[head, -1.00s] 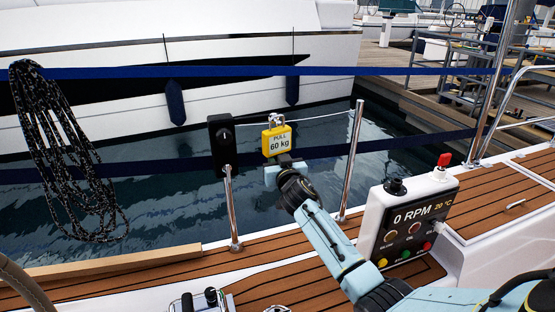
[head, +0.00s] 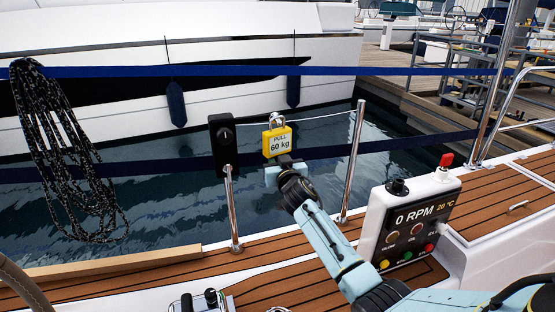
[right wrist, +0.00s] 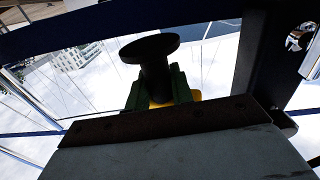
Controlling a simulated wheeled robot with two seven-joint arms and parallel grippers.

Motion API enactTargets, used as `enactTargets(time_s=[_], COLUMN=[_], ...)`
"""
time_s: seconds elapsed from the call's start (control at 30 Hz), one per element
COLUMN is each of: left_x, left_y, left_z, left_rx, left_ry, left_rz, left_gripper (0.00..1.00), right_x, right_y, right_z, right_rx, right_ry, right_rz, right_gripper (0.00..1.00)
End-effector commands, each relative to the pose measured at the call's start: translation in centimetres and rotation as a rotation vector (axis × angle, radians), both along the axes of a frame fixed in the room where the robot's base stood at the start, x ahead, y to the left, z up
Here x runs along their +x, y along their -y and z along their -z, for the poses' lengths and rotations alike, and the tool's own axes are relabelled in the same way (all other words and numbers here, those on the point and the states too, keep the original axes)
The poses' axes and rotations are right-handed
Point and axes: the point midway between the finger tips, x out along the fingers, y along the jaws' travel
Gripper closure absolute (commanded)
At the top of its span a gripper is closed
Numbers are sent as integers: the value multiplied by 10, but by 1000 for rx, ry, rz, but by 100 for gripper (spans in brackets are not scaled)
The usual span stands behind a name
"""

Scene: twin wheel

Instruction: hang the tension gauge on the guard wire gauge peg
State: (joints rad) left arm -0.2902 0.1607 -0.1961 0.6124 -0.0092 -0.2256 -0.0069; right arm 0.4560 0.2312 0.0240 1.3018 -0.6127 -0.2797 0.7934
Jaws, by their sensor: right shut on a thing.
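The tension gauge (head: 277,141) is a yellow block with a white "PULL 60 kg" label and a grey shackle on top. My right gripper (head: 284,166) is shut on it from below and holds it upright over the water. The black gauge-peg plate (head: 222,148), with a round knob near its top, is on the guard wire just left of the gauge, with a gap between them. In the right wrist view, green fingers (right wrist: 160,92) flank a black flanged knob (right wrist: 150,48), with a little yellow behind. Whether the shackle touches the wire cannot be told. My left gripper is out of view.
The thin guard wire (head: 325,117) runs to a steel stanchion (head: 352,160) on the right; another (head: 232,205) stands below the plate. A control box (head: 408,222) reading "0 RPM" stands at lower right. Coiled rope (head: 75,150) hangs at left.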

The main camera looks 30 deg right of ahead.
Motion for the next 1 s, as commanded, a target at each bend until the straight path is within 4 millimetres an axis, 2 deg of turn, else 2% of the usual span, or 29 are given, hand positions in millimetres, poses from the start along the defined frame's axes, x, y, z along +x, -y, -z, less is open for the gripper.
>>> enactTargets(time_s=[0.73, 0.77, 0.93, 1.0], left_x=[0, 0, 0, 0], left_y=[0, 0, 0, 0], left_z=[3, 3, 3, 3], left_rx=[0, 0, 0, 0], left_ry=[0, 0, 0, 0], left_rz=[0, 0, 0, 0], left_gripper=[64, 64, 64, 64], right_x=[0, 0, 0, 0], right_y=[0, 0, 0, 0], right_z=[2, 2, 2, 2], right_rx=[-1, -1, -2, -2], right_ry=[4, 4, 3, 2], right_rz=[-1, -1, 0, 0], right_gripper=[100, 76, 54, 52])
